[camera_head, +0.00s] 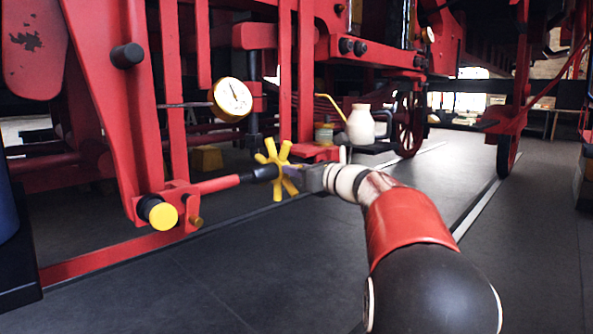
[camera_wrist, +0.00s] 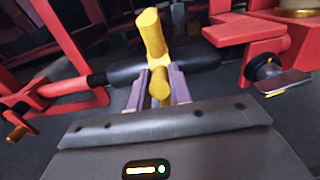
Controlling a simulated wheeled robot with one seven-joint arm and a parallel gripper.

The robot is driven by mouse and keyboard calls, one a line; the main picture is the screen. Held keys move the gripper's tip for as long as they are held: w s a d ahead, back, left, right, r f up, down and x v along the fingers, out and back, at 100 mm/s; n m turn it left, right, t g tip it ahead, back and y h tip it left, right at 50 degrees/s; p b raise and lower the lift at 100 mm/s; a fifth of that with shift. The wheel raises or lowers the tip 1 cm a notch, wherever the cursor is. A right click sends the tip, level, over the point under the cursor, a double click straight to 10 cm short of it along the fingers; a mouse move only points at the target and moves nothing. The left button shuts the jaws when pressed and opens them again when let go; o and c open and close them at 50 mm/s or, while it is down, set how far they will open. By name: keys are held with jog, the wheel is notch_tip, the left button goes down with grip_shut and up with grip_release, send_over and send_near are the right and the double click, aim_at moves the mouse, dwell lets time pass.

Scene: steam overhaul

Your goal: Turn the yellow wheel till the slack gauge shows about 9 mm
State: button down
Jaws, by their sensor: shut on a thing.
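The yellow wheel (camera_head: 271,160) has several stubby spokes and sits on a dark sleeve at the end of a red rod. My gripper (camera_head: 296,179) reaches it from the right. In the wrist view my gripper (camera_wrist: 159,88) is shut on one spoke of the yellow wheel (camera_wrist: 152,40), with a purple-grey finger on each side. The slack gauge (camera_head: 231,99) is a white dial with a brass rim, above and left of the wheel. Its dark needle points up and slightly left; the figures are too small to read.
A yellow-capped end (camera_head: 162,215) and red bracket stand left of the wheel. A cream oil can (camera_head: 360,126) with a yellow spout and a small dark jar (camera_head: 324,134) stand behind my wrist. Red frame bars rise behind the wheel. The dark floor (camera_head: 420,200) at right is open.

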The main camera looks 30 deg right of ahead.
jog(key=shift+f, duration=0.3)
jog(key=shift+s+f+b, duration=0.1)
jog(key=shift+f+b, duration=0.25)
jog(key=shift+f, duration=0.05)
jog(key=shift+f, duration=0.15)
dwell(0.6)
jog(key=c, duration=1.2)
grip_release()
jog(key=shift+c, duration=0.2)
